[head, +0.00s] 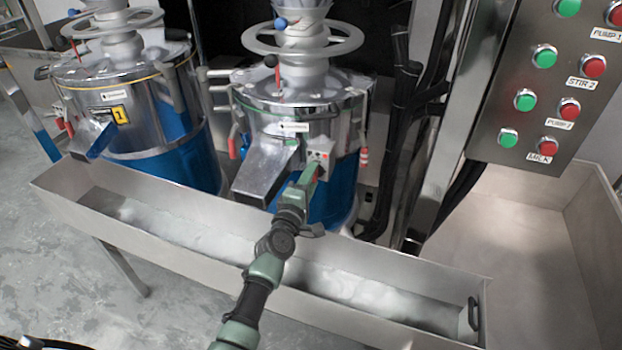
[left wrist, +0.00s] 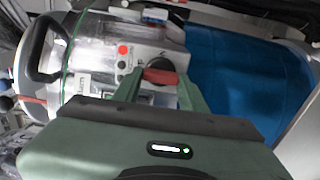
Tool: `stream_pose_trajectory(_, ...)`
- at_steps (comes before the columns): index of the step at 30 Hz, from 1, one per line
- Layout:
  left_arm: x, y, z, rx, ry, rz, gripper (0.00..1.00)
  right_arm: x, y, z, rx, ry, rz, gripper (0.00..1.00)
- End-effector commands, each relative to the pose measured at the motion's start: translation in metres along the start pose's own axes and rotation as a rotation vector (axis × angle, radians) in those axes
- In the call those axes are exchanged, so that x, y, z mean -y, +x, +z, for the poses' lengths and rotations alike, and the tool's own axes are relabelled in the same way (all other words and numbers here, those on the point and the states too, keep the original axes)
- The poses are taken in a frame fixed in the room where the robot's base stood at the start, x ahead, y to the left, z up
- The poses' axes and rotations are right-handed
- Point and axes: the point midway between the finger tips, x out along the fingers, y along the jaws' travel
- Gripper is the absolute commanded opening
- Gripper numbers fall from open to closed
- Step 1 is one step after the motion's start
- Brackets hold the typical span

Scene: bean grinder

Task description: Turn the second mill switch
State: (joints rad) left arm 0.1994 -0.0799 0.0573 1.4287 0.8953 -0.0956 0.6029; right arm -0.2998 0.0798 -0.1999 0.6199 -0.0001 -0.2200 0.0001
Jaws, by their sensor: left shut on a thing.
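The second mill (head: 290,105) is the right-hand one of two steel and blue mills in the head view. A small control box (head: 320,152) with buttons sits on its front, right of the spout. The rotary switch (left wrist: 158,75), with a red handle on a black round base, shows on this box in the left wrist view. My left gripper (head: 309,172) reaches up to the box. In the left wrist view its green fingers (left wrist: 160,88) stand on either side of the red handle and are shut on it. The fingers partly hide the switch. My right gripper is in neither view.
The first mill (head: 130,100) stands to the left. A long steel trough (head: 180,215) runs in front of both mills, beneath my arm. A panel (head: 555,80) with green and red buttons stands at right. The steel spout (head: 266,165) is close left of my gripper.

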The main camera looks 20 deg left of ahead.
Motion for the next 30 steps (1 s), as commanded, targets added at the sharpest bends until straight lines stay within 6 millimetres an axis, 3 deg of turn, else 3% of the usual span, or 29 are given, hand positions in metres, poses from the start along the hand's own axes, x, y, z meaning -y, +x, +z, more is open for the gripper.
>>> stream_pose_trajectory(6,0.0,0.0,0.0,-0.001,-0.004,0.0,0.01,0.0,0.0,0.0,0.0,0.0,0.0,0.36)
stream_pose_trajectory(7,0.0,0.0,0.0,-0.001,-0.004,0.0,0.45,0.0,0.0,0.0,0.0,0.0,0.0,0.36)
stream_pose_trajectory(9,0.0,0.0,0.0,-0.001,-0.004,0.0,0.64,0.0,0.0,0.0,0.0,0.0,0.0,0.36)
stream_pose_trajectory(20,0.0,-0.003,0.0,0.0,-0.001,0.0,0.64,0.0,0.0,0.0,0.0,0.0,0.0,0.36)
stream_pose_trajectory(30,0.001,-0.056,0.0,-0.001,-0.002,-0.002,0.64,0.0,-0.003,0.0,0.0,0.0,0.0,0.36)
